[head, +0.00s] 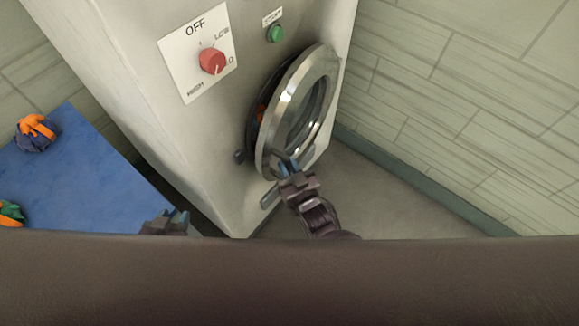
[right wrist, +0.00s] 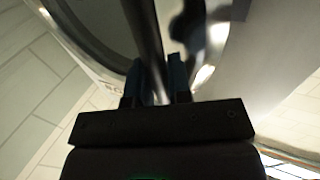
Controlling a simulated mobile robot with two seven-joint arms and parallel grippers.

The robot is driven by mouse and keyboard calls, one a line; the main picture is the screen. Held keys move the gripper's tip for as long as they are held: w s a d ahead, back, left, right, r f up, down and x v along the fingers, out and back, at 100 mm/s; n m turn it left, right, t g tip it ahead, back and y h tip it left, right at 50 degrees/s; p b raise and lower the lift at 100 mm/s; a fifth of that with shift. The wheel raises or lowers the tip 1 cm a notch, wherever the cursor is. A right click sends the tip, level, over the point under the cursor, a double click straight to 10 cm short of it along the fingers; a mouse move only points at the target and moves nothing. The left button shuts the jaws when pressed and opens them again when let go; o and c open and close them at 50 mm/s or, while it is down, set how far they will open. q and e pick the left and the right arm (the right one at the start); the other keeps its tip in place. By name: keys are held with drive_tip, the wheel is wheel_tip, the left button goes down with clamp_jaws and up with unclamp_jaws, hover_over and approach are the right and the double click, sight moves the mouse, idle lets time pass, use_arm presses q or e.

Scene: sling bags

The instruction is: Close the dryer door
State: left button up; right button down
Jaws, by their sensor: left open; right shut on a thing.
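The dryer (head: 140,90) is a grey metal cabinet with a round front door. The dryer door (head: 270,125) has a shiny metal rim and dark glass, and stands partly open, with a dark gap and a bit of orange showing behind it. My right gripper (head: 286,168) is shut on the lower edge of the door. In the right wrist view its blue-tipped fingers (right wrist: 160,80) close around a thin bar-like part of the door, with the rim (right wrist: 95,55) behind. My left gripper (head: 172,220) is open and empty, low at the left, beside the blue surface and apart from the dryer.
A red knob (head: 213,61) and a green button (head: 276,33) are on the dryer front. A blue table (head: 85,165) at the left carries a dark and orange bundle (head: 37,132) and a green and orange one (head: 10,212). A tiled wall (head: 470,100) stands at the right.

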drive_tip(key=c, duration=1.1)
unclamp_jaws()
drive_tip(key=shift+s, duration=0.1)
drive_tip(key=v, duration=1)
drive_tip(key=shift+s+d, duration=0.15)
drive_tip(key=shift+s, duration=0.15)
